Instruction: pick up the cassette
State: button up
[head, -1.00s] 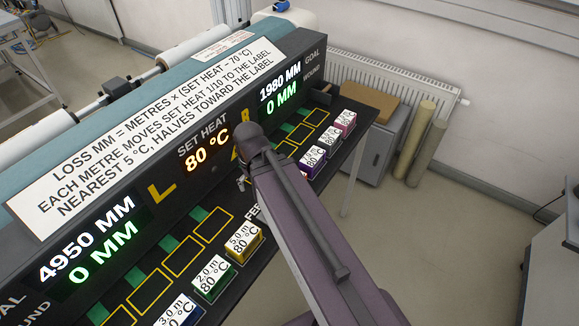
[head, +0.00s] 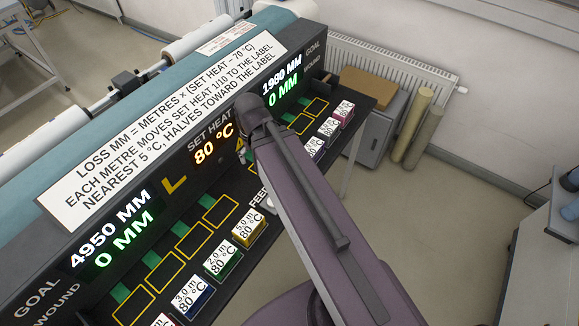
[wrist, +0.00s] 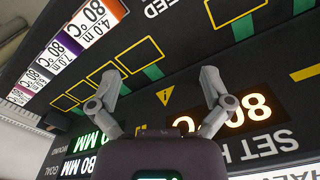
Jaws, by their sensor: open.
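Several labelled cassettes sit on the dark console shelf in two groups. In the head view the left group has a yellow 5.0 m cassette (head: 248,229), a green 2.0 m one (head: 222,259), a blue 3.0 m one (head: 191,297) and one cut off below. The right group has a pink one (head: 343,112) at its far end; my arm hides part of this group. The wrist view shows an orange 4.0 m cassette (wrist: 100,18) and a purple one (wrist: 67,50). My gripper (wrist: 160,78) is open and empty above the console, apart from the cassettes. The arm mostly hides it in the head view.
Empty yellow-outlined slots (head: 221,210) lie between the cassettes and the display panel. The panel shows a heat of 80 °C (head: 214,150), 4950 MM at left and 1980 MM at right. A formula sign (head: 160,125) tops the console.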

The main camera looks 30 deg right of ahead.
aim_at(248, 227)
jog(key=u, duration=0.95)
jog(key=k, duration=0.9)
jog(key=z, duration=0.95)
